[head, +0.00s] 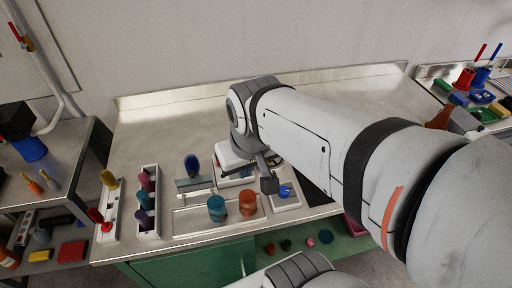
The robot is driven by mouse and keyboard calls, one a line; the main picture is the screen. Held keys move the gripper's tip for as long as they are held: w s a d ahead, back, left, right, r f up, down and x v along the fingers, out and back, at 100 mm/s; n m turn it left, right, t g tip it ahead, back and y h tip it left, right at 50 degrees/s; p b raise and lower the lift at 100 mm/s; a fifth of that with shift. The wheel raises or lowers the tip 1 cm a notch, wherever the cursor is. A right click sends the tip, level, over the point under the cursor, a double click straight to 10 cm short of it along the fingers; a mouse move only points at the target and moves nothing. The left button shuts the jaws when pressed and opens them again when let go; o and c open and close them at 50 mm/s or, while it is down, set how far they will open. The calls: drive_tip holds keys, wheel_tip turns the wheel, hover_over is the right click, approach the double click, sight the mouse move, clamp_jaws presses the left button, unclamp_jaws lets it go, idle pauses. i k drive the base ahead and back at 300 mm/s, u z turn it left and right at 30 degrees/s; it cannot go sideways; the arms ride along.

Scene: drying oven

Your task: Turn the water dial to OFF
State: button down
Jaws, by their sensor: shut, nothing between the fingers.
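My gripper (269,184) is at the end of the white arm, low over the front middle of the steel bench. Its dark fingers appear shut and empty. A small white plate with a blue part (286,190) is just right of the fingers; I cannot tell whether they touch. No water dial or OFF mark can be read at this size. A dark blue knob-like piece (192,164) stands on a grey fixture to the left. My arm hides much of the bench's right side.
Two white racks (148,231) with coloured pieces stand farther left. The back of the bench (165,125) is clear. A wall rises behind.

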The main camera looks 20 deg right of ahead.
sight(284, 193)
drive_tip(key=z, duration=0.1)
drive_tip(key=k, duration=0.55)
drive_tip(key=u, duration=2.05)
drive_tip(key=k, duration=1.3)
drive_tip(key=z, duration=1.1)
drive_tip(key=i, duration=1)
drive_tip(key=z, duration=0.1)
